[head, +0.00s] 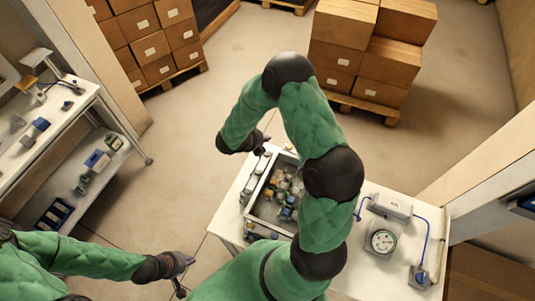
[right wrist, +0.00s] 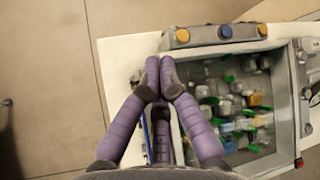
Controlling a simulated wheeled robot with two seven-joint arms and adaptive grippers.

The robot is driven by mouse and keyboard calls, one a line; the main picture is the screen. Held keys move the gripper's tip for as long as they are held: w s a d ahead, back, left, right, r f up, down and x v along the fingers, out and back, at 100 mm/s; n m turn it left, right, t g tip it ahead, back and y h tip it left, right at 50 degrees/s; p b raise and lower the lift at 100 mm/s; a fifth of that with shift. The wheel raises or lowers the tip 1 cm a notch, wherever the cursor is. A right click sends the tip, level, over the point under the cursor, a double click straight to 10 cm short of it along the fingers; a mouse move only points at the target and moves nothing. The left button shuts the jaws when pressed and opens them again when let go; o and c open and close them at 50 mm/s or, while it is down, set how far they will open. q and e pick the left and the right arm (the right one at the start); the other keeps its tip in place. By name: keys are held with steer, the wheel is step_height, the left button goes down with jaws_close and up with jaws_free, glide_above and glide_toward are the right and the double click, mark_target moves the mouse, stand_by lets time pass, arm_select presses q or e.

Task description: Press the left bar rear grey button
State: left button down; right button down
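A grey bin (head: 263,182) stands on the white table, with a button bar (head: 250,187) along its left side. My right gripper (head: 262,151) is over the rear end of that bar, and it hides the button there. In the right wrist view, my right gripper (right wrist: 160,62) has its purple fingers closed together and empty beside a corner of the bin. Contact cannot be told. No grey button can be made out. My left gripper (head: 184,272) hangs over the floor, left of the table, and is too small to read.
A bar with yellow and blue buttons (right wrist: 225,31) is near my right fingertips. Another bar has a red button (right wrist: 299,163). The bin holds mixed small parts. A gauge (head: 382,241) and grey boxes stand at the table's right. A shelf (head: 75,120) is at the left.

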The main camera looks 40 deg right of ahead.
steer(key=b, duration=0.4)
glide_above(266, 154)
step_height(266, 154, down, 7)
steer(key=shift+a+r, duration=0.1)
steer(key=shift+r, duration=0.05)
steer(key=shift+f+b, duration=0.5)
steer(key=shift+b, duration=0.1)
steer(key=shift+f, duration=0.1)
stand_by(0.5)
steer(key=shift+f+b, duration=0.3)
steer(key=shift+b, duration=0.15)
steer(key=shift+f+b, duration=0.35)
stand_by(0.6)
steer(key=shift+r, duration=0.15)
steer(key=shift+r+p, duration=0.5)
steer(key=shift+r, duration=0.15)
